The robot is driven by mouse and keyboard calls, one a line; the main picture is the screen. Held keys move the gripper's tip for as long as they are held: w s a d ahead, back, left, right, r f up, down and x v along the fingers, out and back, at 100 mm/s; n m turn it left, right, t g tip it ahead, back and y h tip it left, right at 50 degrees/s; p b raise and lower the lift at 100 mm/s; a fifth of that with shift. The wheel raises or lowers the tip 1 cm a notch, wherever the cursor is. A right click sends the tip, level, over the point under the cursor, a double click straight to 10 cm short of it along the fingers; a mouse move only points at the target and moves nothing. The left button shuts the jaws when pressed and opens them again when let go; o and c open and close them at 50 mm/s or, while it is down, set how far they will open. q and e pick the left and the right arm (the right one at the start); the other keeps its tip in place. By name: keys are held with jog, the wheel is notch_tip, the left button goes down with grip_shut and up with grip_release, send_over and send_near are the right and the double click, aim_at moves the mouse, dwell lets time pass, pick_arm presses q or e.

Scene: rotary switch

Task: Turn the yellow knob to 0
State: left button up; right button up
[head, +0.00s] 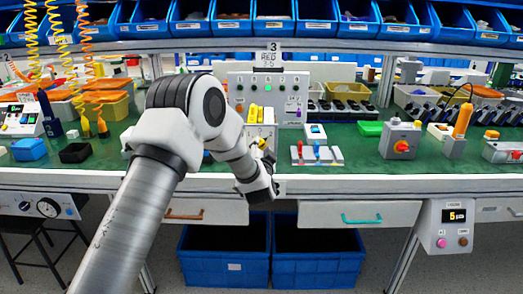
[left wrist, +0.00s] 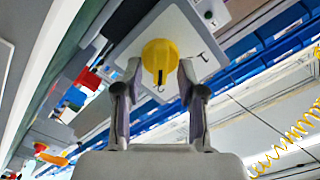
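In the left wrist view the yellow knob (left wrist: 160,52) sits on a pale square plate (left wrist: 131,49) with small dark marks. A dark slot shows on the knob's lower part and points down in that picture. I cannot read the marks with certainty. My left gripper (left wrist: 160,70) is open, with one finger on each side of the knob and its tips close to the knob's sides. I cannot tell whether they touch it. In the head view my left gripper (head: 264,166) is at the bench's front edge, below a pale box (head: 262,132), and largely hides the knob. My right gripper is out of view.
A grey box with a red knob (head: 401,146) stands farther right on the green bench (head: 352,158). A small board with red and blue levers (head: 316,155) is just right of my gripper. Open blue bins (head: 317,262) stand beneath the bench.

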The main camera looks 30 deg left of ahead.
pick_arm(q)
grip_shut()
jog(key=shift+n, duration=0.3)
jog(key=n, duration=0.3)
jog(key=shift+s+a, duration=0.1)
jog(key=shift+a+r+n+b, duration=0.1)
jog(key=shift+n+b, duration=0.45)
jog(key=shift+n, duration=1.95)
grip_release()
